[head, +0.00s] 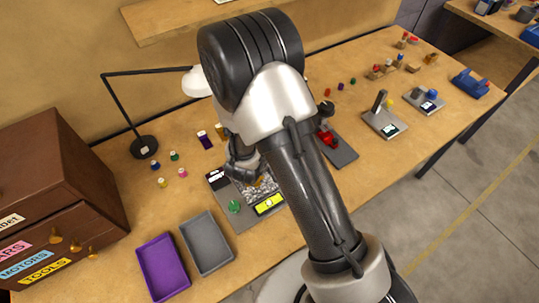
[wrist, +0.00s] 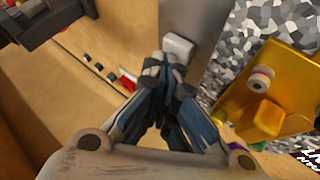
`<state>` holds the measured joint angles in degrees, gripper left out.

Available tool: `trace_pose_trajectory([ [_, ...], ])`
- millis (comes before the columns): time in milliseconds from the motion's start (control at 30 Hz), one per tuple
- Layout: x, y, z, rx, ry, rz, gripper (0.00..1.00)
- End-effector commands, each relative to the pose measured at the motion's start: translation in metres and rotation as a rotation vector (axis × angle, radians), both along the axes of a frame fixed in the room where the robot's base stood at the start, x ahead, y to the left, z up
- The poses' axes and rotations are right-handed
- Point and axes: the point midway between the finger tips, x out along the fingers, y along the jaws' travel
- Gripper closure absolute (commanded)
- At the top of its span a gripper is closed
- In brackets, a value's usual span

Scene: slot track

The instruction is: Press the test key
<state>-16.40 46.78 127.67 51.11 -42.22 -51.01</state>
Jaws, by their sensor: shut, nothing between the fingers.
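A grey station (head: 240,217) stands on the bench, with a speckled panel, a lit yellow-green display (head: 270,204) and a round green part (head: 234,206). I cannot tell for certain which part is the test key. My gripper (head: 240,172) is over the station's back left part in the head view, partly hidden by my arm. In the wrist view my gripper (wrist: 165,68) is shut and empty, its tips close to a small white block (wrist: 180,46) at a grey strip; contact is unclear. A gold-yellow object (wrist: 265,100) sits on the speckled panel to the right.
A purple tray (head: 163,268) and a grey tray (head: 206,243) lie in front of the station. A station with a red part (head: 328,138) stands right.

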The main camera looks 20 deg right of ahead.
Motion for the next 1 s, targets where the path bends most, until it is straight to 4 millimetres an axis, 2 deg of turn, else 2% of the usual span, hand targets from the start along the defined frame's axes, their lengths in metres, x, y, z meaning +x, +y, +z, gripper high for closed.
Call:
trace_pose_trajectory([
  [267,-0.001,0.0,0.001,0.001,0.002,-0.001,1.0],
  [600,-0.001,0.0,0.017,0.0,0.001,-0.001,1.0],
  [1000,0.0,0.0,0.018,0.0,0.001,-0.001,1.0],
])
